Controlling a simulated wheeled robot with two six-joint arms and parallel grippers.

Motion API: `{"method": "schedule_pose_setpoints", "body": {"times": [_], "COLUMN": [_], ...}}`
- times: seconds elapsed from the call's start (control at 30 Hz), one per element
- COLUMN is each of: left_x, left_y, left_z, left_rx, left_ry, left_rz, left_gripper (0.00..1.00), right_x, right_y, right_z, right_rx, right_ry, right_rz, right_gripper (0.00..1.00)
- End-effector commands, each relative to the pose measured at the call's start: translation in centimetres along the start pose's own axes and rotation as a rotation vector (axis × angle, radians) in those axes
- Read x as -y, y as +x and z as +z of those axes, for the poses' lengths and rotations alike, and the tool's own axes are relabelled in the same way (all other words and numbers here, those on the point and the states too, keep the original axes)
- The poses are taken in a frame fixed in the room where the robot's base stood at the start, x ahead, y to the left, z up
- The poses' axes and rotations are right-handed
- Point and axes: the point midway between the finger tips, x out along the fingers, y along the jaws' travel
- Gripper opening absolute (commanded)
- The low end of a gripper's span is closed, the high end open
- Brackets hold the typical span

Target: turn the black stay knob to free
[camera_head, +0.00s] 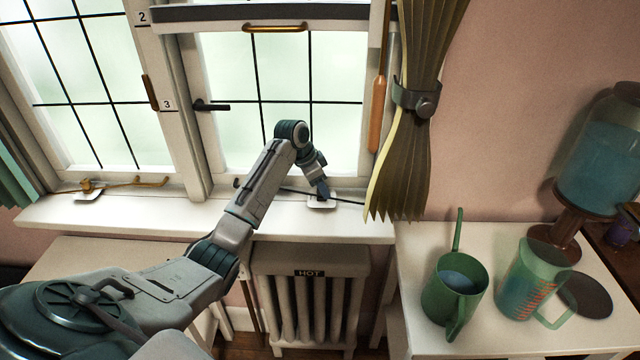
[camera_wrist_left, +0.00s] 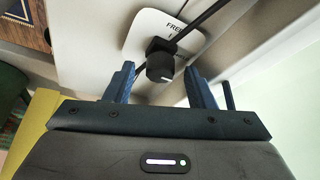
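The black stay knob (camera_wrist_left: 160,66) sits on a white plate (camera_wrist_left: 140,32) marked "FREE", with a black stay rod (camera_wrist_left: 200,17) running past it. A small white mark shows on the knob; which setting it points to I cannot tell. My left gripper's two blue fingers (camera_wrist_left: 160,82) are open, one on each side of the knob, with a visible gap on both sides. In the head view my left gripper (camera_head: 321,188) is above the plate (camera_head: 322,203) on the windowsill and hides the knob. My right gripper is not in view.
The white sill (camera_head: 130,213) runs under the windows, above a radiator (camera_head: 310,290) labelled "HOT". A tied curtain (camera_head: 408,160) hangs right of the gripper. A brass stay (camera_head: 120,185) lies at the left window. A green watering can (camera_head: 455,295) and jug (camera_head: 532,282) stand on the right table.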

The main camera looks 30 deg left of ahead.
Motion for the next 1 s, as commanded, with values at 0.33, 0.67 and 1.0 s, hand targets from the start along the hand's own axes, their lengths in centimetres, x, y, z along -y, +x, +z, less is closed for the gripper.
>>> {"method": "schedule_pose_setpoints", "body": {"times": [0.33,0.67,1.0], "left_x": [0.0,-0.1,-0.3], "left_y": [-0.1,-0.5,-0.8], "left_z": [0.0,-0.2,-0.4], "left_rx": [0.0,0.0,0.001], "left_ry": [-0.002,-0.086,-0.345], "left_rz": [-0.001,-0.036,-0.142], "left_gripper": [0.06,0.06,0.06], "right_x": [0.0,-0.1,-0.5], "right_y": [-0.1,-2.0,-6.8], "right_z": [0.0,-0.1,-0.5], "right_rx": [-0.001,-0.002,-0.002], "right_ry": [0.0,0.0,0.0], "right_rz": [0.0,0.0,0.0], "right_gripper": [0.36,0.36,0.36]}}
